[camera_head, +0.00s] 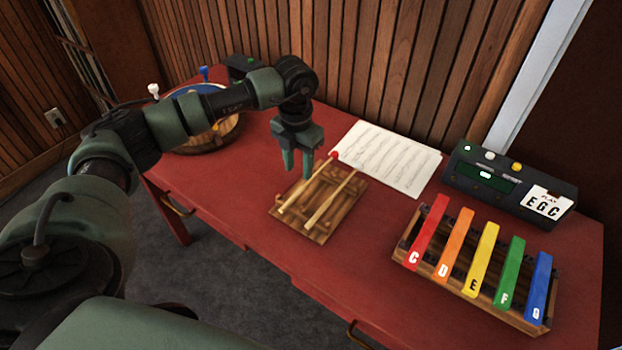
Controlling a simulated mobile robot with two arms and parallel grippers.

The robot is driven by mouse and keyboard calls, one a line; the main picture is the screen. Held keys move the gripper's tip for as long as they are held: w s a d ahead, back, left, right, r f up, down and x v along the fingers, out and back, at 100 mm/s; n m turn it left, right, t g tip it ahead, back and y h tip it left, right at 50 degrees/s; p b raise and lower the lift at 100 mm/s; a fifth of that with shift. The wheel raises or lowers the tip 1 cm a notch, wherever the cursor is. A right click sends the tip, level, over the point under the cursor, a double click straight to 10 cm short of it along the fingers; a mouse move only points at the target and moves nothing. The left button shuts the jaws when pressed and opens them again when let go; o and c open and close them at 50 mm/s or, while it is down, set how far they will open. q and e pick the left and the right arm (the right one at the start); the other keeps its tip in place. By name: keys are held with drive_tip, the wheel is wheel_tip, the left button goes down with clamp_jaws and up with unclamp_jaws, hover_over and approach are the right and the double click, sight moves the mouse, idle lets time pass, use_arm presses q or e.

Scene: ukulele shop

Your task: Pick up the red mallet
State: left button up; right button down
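The red mallet (333,156) lies on a wooden rack (275,213) on the red table. Its round red head is at the far right end, and its pale wooden handle slants down to the left. A second pale stick (330,203) lies beside it on the rack, roughly parallel; I cannot clearly see a head on it. My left gripper (298,172) points down over the far left side of the rack, just left of the mallet's head. Its two green fingers are apart with nothing between them. It appears apart from the mallet. My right gripper is not in view.
A xylophone (425,278) with coloured lettered bars stands at the right front. Behind it is a dark box (470,182) with buttons and a card. Sheet music (395,160) lies behind the rack. A round wooden instrument (225,130) is at the left, partly behind my arm.

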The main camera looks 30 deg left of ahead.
sight(300, 189)
use_arm(q)
wheel_tip(300, 189, down, 6)
drive_tip(key=shift+f+p, duration=0.2)
drive_tip(key=shift+p, duration=0.85)
drive_tip(key=shift+w+f, duration=0.1)
drive_tip(key=shift+f, duration=0.55)
clamp_jaws()
